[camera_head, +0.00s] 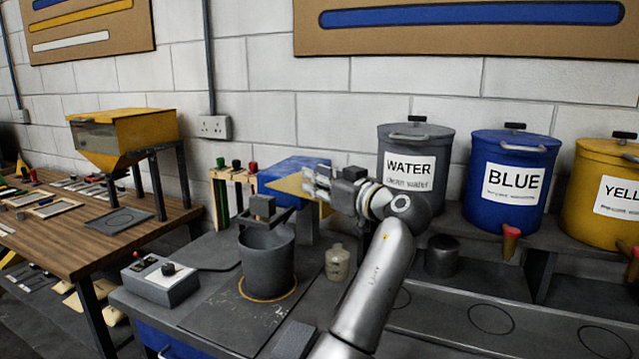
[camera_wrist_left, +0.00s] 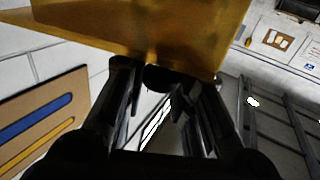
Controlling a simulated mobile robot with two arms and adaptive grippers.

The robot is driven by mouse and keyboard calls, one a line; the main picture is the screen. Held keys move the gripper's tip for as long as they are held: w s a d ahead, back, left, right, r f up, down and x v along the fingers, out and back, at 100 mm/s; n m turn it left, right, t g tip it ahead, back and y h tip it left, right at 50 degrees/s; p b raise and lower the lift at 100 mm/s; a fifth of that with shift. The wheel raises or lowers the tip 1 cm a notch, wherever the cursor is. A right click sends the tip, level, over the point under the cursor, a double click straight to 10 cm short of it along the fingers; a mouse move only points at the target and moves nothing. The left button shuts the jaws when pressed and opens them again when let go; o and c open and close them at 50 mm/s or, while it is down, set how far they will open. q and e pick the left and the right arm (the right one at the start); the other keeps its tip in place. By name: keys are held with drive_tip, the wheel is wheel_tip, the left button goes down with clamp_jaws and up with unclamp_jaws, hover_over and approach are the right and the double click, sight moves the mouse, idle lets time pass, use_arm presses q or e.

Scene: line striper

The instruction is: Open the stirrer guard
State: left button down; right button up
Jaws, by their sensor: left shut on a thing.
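The stirrer guard is a translucent amber panel (camera_head: 288,186) beside the blue stirrer housing (camera_head: 285,170), raised above and behind the grey pot (camera_head: 266,262). My left gripper (camera_head: 312,180) is at the guard's right part, and its fingers are shut on it. In the left wrist view the amber guard (camera_wrist_left: 140,32) fills the top, with its lower edge at the fingertips (camera_wrist_left: 155,76). The grey stirrer block (camera_head: 262,206) stands over the pot's mouth. My gripper hides part of the guard and housing. My right gripper is not in view.
A control box (camera_head: 160,278) with knobs stands left of the pot. A small beige bottle (camera_head: 337,262) stands close to my left forearm. Grey WATER (camera_head: 410,200), blue (camera_head: 510,215) and yellow (camera_head: 600,235) drums line the back right. A yellow hopper (camera_head: 125,135) stands on the left wooden table.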

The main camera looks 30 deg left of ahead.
use_arm(q)
drive_tip(key=c, duration=1.3)
unclamp_jaws()
drive_tip(key=shift+a, duration=0.1)
drive_tip(key=shift+c, duration=0.2)
drive_tip(key=shift+o, duration=0.9)
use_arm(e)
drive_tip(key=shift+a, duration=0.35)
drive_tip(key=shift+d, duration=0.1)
use_arm(q)
drive_tip(key=shift+d, duration=0.2)
drive_tip(key=v, duration=0.7)
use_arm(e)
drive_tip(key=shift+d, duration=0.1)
use_arm(q)
drive_tip(key=shift+s+d+f, duration=0.1)
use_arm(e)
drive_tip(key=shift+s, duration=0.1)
